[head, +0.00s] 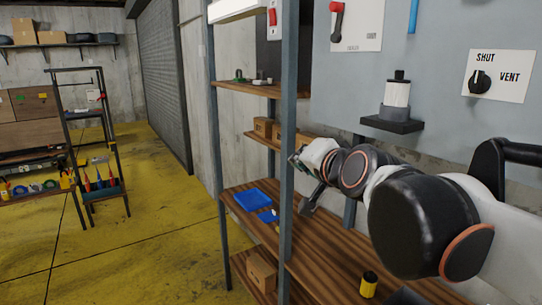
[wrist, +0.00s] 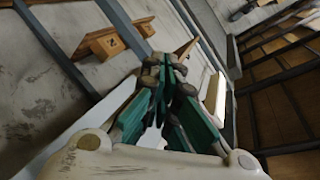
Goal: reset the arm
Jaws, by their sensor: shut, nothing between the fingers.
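My arm (head: 400,205) reaches in from the right of the head view, in front of the grey panel. My gripper (wrist: 168,66) is shut and empty; its teal-and-dark fingers come together in the middle of the wrist view. In the head view the gripper is beside the shelf's front post, above the wooden shelf board, and its fingertips are hard to make out. No object is in it.
The shelf rack (head: 284,120) stands close by my gripper. On its boards are a blue tray (head: 254,198), a cardboard box (head: 262,271) and a yellow-black canister (head: 368,285). A SHUT/VENT switch plate (head: 498,76) and a white cylinder (head: 397,95) are on the panel. Yellow floor (head: 150,230) is open at left.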

